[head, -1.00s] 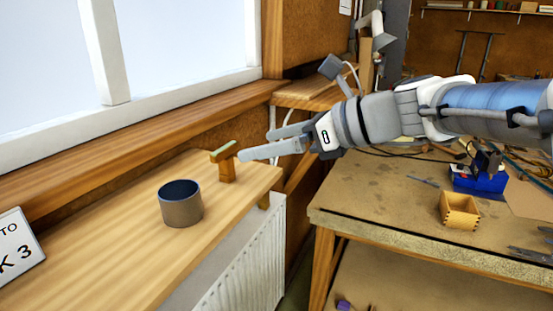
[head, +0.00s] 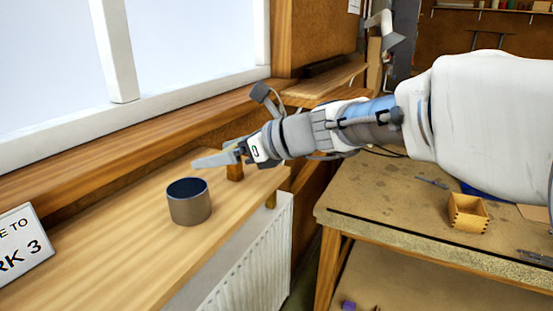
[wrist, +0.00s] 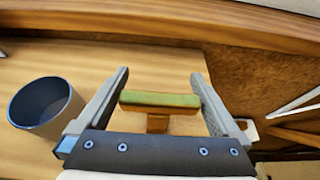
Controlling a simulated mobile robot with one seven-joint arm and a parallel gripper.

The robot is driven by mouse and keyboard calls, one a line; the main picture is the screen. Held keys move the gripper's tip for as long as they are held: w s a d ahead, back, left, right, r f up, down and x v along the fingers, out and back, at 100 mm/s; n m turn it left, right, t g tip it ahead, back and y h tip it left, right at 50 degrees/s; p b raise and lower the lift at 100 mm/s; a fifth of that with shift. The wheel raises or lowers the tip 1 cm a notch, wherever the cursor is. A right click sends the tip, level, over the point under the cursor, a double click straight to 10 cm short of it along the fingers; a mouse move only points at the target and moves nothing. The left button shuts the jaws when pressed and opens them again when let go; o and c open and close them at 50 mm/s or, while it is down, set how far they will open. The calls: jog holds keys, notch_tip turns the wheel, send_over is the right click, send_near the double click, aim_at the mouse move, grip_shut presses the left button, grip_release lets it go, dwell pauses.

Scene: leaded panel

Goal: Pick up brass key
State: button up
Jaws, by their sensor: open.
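I cannot make out a brass key in either view. A small wooden stand with a flat green-topped bar (wrist: 160,99) is on the window sill board, and its post (head: 235,170) shows partly behind my gripper in the head view. My gripper (head: 200,162) is open and reaches over the board. In the wrist view its two fingers (wrist: 160,76) lie on either side of the green-topped bar, with a gap at each end. No contact shows. Whether anything lies on or under the bar is hidden or too small to tell.
A brown-grey cylindrical pot (head: 189,206) stands on the sill board (head: 120,235), left of my gripper in the wrist view. A sign (head: 22,246) stands at the left. The window wall is behind. A workbench with a small wooden box (head: 467,213) is at the right.

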jog(key=c, duration=1.1)
jog(key=shift+r, duration=0.1)
jog(key=shift+r, duration=0.1)
